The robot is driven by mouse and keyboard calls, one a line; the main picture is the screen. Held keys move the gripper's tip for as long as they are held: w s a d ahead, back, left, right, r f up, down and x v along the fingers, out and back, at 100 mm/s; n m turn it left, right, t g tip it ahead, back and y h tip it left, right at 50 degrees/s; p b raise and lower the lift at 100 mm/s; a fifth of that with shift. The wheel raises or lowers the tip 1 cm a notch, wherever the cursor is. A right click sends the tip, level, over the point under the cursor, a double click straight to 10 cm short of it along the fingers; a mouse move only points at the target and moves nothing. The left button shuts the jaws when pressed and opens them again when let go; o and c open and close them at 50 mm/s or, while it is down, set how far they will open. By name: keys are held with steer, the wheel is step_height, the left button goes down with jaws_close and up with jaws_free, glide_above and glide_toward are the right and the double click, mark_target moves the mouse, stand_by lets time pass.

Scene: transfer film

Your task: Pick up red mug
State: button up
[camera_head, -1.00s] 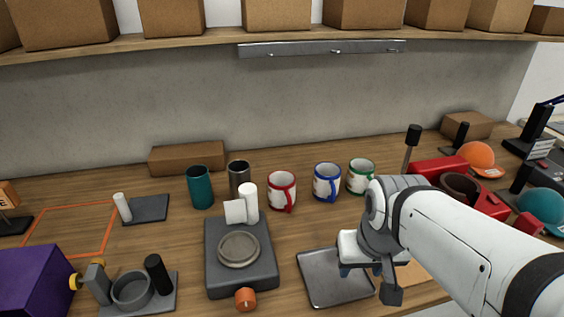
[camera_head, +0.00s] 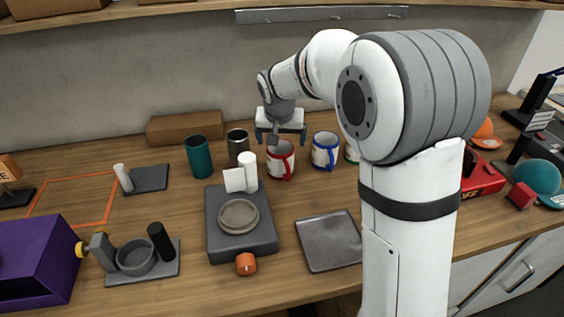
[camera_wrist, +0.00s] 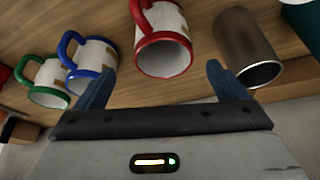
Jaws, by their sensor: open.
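The red mug (camera_head: 280,161), white with a red rim and handle, stands upright on the wooden counter in the head view. My gripper (camera_head: 280,139) is open above and behind it, with its fingers apart. In the wrist view the red mug (camera_wrist: 163,45) appears ahead of and between the two blue fingers of my gripper (camera_wrist: 162,80), its mouth facing the camera. I see no finger touching the mug. My gripper hides part of its top in the head view.
The blue mug (camera_head: 325,151) stands right of the red one; the green mug (camera_head: 351,152) is partly hidden by my arm. A metal cup (camera_head: 237,145) and teal cup (camera_head: 199,157) stand left. A scale (camera_head: 241,222) and empty tray (camera_head: 329,241) lie in front.

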mark_target(280, 150)
steer(key=x, duration=0.3)
steer(key=p+x, duration=0.1)
steer(key=x, duration=0.2)
steer(key=shift+a+f, duration=0.2)
steer(key=shift+f, duration=0.15)
steer(key=c, duration=1.6)
